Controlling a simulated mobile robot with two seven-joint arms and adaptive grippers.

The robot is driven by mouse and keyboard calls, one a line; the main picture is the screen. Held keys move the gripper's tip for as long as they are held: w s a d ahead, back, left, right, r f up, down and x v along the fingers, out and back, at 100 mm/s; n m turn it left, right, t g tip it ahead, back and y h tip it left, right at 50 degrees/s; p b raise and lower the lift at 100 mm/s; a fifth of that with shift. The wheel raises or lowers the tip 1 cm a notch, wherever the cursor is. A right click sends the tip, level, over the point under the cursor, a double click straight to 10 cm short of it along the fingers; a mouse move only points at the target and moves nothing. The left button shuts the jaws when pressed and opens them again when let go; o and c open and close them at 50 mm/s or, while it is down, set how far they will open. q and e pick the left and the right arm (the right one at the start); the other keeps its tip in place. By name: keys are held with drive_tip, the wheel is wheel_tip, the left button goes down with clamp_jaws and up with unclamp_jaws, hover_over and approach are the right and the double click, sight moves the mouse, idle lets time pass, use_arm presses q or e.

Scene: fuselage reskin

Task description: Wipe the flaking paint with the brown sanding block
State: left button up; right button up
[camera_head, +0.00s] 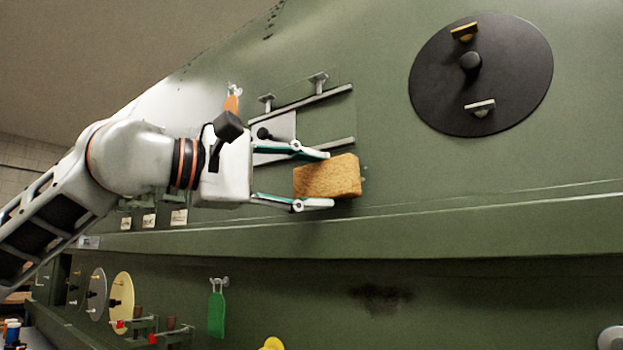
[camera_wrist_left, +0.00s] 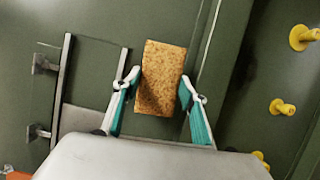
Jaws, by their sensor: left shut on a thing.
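My left gripper (camera_head: 322,180) is shut on the brown sanding block (camera_head: 335,177), which sticks out past the fingertips. It holds the block up against or just in front of the green fuselage skin (camera_head: 400,185); I cannot tell whether they touch. In the left wrist view the block (camera_wrist_left: 160,78) sits between the two teal-padded fingers. Tiny pale specks show at the block's right end, perhaps flaking paint, mostly hidden behind the block. Dark specks (camera_head: 273,22) mark the skin at the top. My right gripper is not in view.
Metal rails (camera_head: 315,100) are mounted behind my gripper. A black round cover (camera_head: 481,75) with clips is at upper right. A ledge (camera_head: 450,230) runs below the block. Lower down are a dark smudge (camera_head: 380,297), a hanging green tag (camera_head: 216,313) and a yellow disc (camera_head: 121,302).

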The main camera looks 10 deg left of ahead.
sight(338, 177)
use_arm(q)
drive_tip(key=shift+w+d, duration=0.1)
drive_tip(key=shift+w, duration=0.1)
drive_tip(key=shift+w+d, duration=0.1)
drive_tip(key=shift+w, duration=0.2)
drive_tip(key=shift+w+d, duration=0.1)
drive_tip(key=shift+w, duration=0.1)
drive_tip(key=shift+w, duration=0.15)
drive_tip(key=shift+s+d+p, duration=0.15)
drive_tip(key=shift+s+d, duration=0.1)
drive_tip(key=shift+d, duration=0.35)
drive_tip(key=shift+s+d+p, duration=0.15)
drive_tip(key=shift+s+d, duration=0.1)
drive_tip(key=shift+d, duration=0.3)
drive_tip(key=shift+s+d, duration=0.3)
drive_tip(key=shift+d, duration=0.3)
drive_tip(key=shift+d, duration=0.1)
